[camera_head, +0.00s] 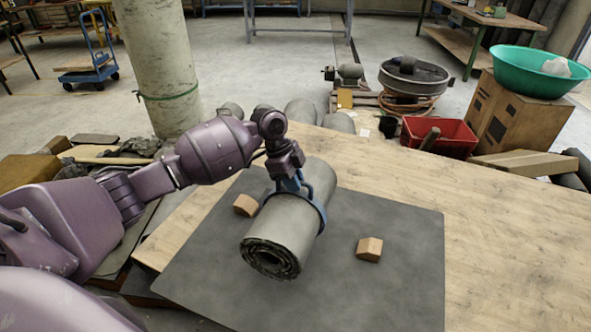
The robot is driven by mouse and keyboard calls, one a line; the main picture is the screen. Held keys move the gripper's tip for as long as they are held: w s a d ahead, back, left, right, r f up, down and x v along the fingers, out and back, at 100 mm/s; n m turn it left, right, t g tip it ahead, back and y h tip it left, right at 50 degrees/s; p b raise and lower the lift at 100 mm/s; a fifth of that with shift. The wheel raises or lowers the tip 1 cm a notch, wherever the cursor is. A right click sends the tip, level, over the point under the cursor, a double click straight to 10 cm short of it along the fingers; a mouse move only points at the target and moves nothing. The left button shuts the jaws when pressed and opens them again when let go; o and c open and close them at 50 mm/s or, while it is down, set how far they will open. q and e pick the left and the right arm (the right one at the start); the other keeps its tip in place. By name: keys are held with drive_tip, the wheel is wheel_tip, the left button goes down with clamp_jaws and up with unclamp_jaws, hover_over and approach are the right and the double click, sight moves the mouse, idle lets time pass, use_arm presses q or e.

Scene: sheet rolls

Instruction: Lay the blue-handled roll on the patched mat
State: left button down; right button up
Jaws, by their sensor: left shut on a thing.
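A grey-green roll (283,229) with a blue strap and handle (306,194) lies along the view over a dark grey mat (210,270). Its coiled end faces me. My left gripper (291,182) comes in from the left and is shut on the blue handle at the roll's top. The roll is over the middle of the mat, between two small wooden blocks; I cannot tell whether it touches the mat. No patches can be made out on the mat. My right gripper is not in view.
One wooden block (245,205) is left of the roll, another (369,248) to its right. The mat lies on a wooden table (500,250), bare on the right. Beyond its far edge are a red crate (455,140), a teal basin (530,72) on a box and a concrete pillar (160,60).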

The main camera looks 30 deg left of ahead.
sight(295, 195)
use_arm(q)
drive_tip(key=shift+w+f, duration=0.15)
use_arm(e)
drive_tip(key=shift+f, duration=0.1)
use_arm(q)
drive_tip(key=shift+f, duration=0.1)
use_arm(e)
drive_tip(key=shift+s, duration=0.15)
use_arm(q)
drive_tip(key=shift+d+f, duration=0.1)
drive_tip(key=shift+f, duration=0.2)
wheel_tip(295, 195, down, 4)
drive_tip(key=shift+f+b, duration=0.1)
drive_tip(key=shift+b, duration=0.45)
drive_tip(key=shift+f, duration=0.35)
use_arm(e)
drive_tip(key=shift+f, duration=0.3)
